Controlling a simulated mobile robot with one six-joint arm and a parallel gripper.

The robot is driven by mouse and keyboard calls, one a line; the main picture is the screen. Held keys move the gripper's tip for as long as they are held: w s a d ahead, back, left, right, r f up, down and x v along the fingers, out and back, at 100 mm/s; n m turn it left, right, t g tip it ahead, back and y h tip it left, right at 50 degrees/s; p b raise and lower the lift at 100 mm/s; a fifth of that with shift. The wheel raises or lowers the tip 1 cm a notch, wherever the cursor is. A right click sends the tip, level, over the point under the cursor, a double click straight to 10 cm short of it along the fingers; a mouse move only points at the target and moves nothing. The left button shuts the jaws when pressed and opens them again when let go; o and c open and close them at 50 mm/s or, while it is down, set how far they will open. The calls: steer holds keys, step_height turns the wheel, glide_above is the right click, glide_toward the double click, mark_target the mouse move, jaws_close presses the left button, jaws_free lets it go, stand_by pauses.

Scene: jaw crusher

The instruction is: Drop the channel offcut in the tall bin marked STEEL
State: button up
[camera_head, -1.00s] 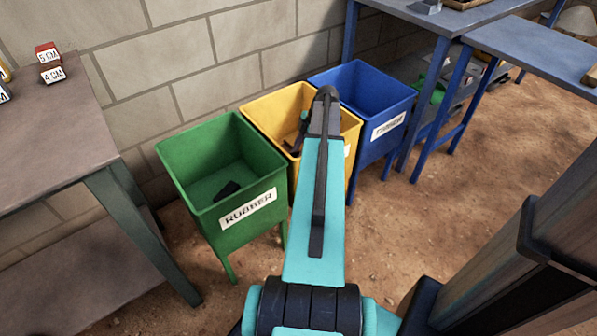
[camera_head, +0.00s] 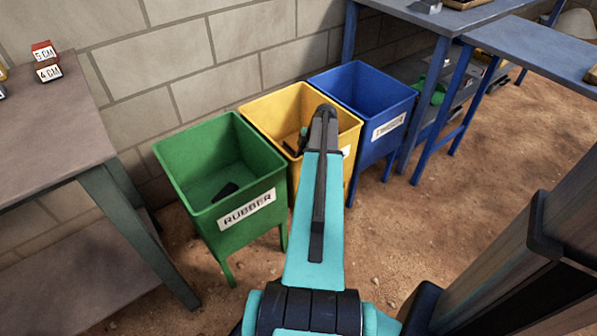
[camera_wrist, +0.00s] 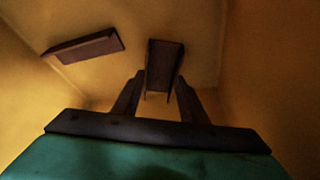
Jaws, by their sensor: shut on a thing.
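The channel offcut (camera_wrist: 164,62), a short dark U-shaped piece, is between the fingers of my gripper (camera_wrist: 158,88). My gripper is shut on it, inside the yellow bin (camera_head: 265,107), whose yellow walls fill the wrist view. In the head view my arm covers much of this bin and most of its label, so I cannot read the word. Another dark, flat-looking piece (camera_wrist: 85,46) lies in the bin at the upper left of the wrist view, apart from the offcut.
A green bin (camera_head: 180,152) marked RUBBER, with a dark piece inside, stands left of the yellow one. A blue bin (camera_head: 365,150) with a partly legible label stands right. A grey table (camera_head: 50,140) is at left, blue benches (camera_head: 535,50) at right. Bare ground lies in front.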

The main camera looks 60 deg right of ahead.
steer(key=shift+f, duration=1)
steer(key=shift+f, duration=0.1)
steer(key=o, duration=1.4)
steer(key=shift+o, duration=0.2)
steer(key=p+v, duration=0.3)
steer(key=v, duration=0.9)
